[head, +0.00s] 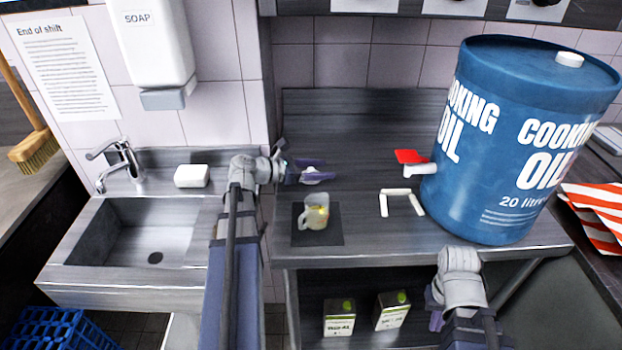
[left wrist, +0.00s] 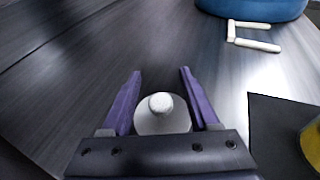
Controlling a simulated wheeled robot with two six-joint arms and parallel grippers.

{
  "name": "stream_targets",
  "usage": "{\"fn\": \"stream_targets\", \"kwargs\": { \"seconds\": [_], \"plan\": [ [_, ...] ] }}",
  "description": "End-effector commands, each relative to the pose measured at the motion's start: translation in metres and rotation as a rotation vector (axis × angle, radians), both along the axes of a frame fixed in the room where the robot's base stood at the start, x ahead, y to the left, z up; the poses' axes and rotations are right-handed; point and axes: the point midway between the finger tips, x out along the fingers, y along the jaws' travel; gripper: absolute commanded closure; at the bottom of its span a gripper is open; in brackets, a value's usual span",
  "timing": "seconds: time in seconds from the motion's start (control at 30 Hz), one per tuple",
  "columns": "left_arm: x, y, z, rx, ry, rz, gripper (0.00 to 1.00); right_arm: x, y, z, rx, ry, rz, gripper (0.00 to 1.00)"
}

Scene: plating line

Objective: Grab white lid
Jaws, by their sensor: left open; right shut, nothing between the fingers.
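The white lid (left wrist: 162,115) is a round disc with a knob on top. In the left wrist view it lies between the two purple fingers of my left gripper (left wrist: 158,85), near the palm. In the head view the lid (head: 316,176) shows between the fingers of my left gripper (head: 312,172), low over the steel counter. The left gripper is open, with a finger on either side of the lid. I cannot tell whether they touch it. My right gripper (head: 436,310) is shut and empty at the counter's front edge, partly hidden by its wrist.
A glass jug (head: 317,212) with yellowish contents stands on a dark mat (head: 334,238) in front of the left gripper. A white bracket-shaped piece (head: 400,195) and a blue oil drum (head: 520,140) with a red-handled tap are to the right. Counter behind is clear.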

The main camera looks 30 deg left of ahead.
Motion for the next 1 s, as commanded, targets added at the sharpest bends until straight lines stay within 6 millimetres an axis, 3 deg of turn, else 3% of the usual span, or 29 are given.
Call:
{"fn": "stream_targets", "kwargs": {
  "seconds": [0.2,0.73,1.0],
  "plan": [
    [0.0009,-0.0009,0.0,0.0,0.0,0.0,0.4,0.0,0.0,0.0,0.0,0.0,0.0,1.0],
    [0.0007,-0.0006,-0.0001,-0.001,0.001,0.0,0.99,0.0,0.0,0.0,0.0,0.0,0.0,1.0],
    [0.0007,-0.0005,-0.0001,-0.001,0.001,0.0,1.0,0.0,0.0,0.0,0.0,0.0,0.0,1.0]
  ]
}}
